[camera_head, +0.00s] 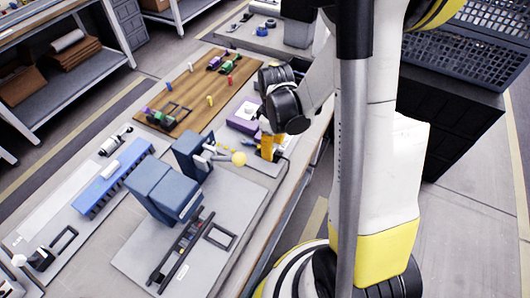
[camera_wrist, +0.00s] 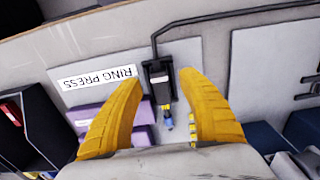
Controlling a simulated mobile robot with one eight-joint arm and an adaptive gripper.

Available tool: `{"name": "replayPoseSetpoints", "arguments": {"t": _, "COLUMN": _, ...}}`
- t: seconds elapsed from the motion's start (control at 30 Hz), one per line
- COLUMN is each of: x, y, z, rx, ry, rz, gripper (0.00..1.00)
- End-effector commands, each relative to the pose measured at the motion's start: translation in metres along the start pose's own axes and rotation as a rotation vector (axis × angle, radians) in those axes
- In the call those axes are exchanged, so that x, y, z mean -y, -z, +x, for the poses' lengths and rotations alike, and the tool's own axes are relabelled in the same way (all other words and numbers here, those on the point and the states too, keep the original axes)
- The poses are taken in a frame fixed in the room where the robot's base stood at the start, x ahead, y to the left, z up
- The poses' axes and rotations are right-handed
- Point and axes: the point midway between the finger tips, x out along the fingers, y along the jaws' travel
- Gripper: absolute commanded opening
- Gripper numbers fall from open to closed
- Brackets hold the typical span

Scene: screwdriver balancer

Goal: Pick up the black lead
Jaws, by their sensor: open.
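In the wrist view a black block (camera_wrist: 158,78) lies on the grey surface, with a thin black line (camera_wrist: 215,18) running from it up and to the right. A short yellow piece with a blue tip (camera_wrist: 168,122) sticks out of its lower end. I cannot tell which of these parts belong to the black lead. My gripper (camera_wrist: 165,88) is open, its two yellow fingers on either side of the block, with gaps to both. In the head view my gripper (camera_head: 270,150) is low over the bench's right side and hides what lies between its fingers.
A "RING PRESS" label (camera_wrist: 97,78) and purple blocks (camera_wrist: 105,115) are left of the block in the wrist view. In the head view a purple box (camera_head: 243,118) stands close to my gripper, blue machines (camera_head: 165,188) nearer, and a wooden board (camera_head: 195,95) behind.

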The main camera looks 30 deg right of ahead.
Motion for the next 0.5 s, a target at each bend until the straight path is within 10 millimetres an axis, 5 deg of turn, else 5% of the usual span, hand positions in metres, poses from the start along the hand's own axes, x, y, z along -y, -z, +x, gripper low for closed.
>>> {"name": "replayPoseSetpoints", "arguments": {"t": 0.1, "x": -0.0005, "y": -0.0003, "z": 0.0184, "rx": 0.000, "ry": 0.000, "rz": 0.000, "gripper": 0.47}}
{"name": "replayPoseSetpoints", "arguments": {"t": 0.33, "x": -0.0004, "y": -0.0003, "z": 0.0175, "rx": 0.000, "ry": 0.000, "rz": 0.000, "gripper": 0.46}}
{"name": "replayPoseSetpoints", "arguments": {"t": 0.5, "x": -0.0004, "y": -0.0003, "z": 0.0173, "rx": 0.000, "ry": 0.000, "rz": 0.000, "gripper": 0.00}}
